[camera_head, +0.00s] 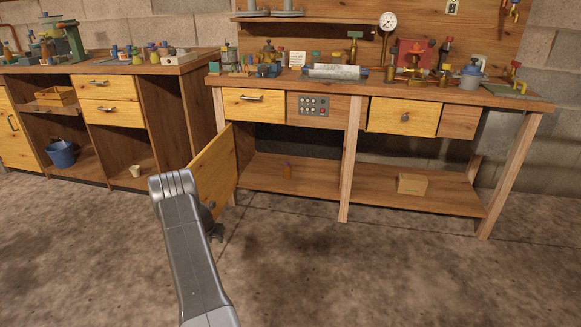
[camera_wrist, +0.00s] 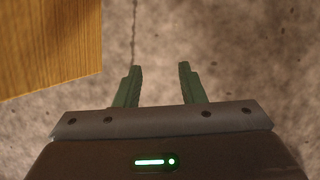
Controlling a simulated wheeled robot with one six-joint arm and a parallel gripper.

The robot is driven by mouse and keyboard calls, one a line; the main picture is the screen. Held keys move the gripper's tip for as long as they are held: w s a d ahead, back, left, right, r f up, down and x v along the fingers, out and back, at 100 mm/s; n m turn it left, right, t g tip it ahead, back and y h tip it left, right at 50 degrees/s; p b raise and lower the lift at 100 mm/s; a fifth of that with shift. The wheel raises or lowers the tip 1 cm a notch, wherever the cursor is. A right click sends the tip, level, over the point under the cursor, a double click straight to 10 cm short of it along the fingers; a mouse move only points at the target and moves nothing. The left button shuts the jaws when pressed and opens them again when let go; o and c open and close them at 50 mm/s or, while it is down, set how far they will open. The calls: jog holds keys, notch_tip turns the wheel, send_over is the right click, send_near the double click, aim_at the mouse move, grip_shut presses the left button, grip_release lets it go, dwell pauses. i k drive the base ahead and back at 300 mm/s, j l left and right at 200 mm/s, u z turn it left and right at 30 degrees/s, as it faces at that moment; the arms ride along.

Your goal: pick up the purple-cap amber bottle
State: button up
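Other small bottles (camera_head: 150,50) stand on the left counter, also too small to tell apart. My gripper (camera_wrist: 159,67) is open and empty above the concrete floor in the wrist view. The wrist view shows no bottle.
The open wooden door (camera_head: 212,172) stands out from the bench close to my gripper; it also fills the upper left of the wrist view (camera_wrist: 45,45). A cardboard box (camera_head: 412,184) sits on the lower shelf to the right, past a bench leg (camera_head: 351,160). The floor in front is clear.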

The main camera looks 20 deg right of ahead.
aim_at(287, 169)
jog(key=i+l, duration=0.25)
jog(key=l, duration=0.15)
jog(key=i+l, duration=0.25)
jog(key=l, duration=0.15)
jog(key=i+l+u, duration=0.1)
jog(key=i+l, duration=0.15)
jog(key=l, duration=0.15)
jog(key=i+l, duration=0.25)
jog(key=l, duration=0.15)
jog(key=i+l, duration=0.25)
jog(key=l, duration=0.15)
jog(key=i+l, duration=0.25)
jog(key=l, duration=0.15)
jog(key=i+l+u, duration=0.1)
jog(key=l, duration=0.35)
jog(key=i, duration=0.1)
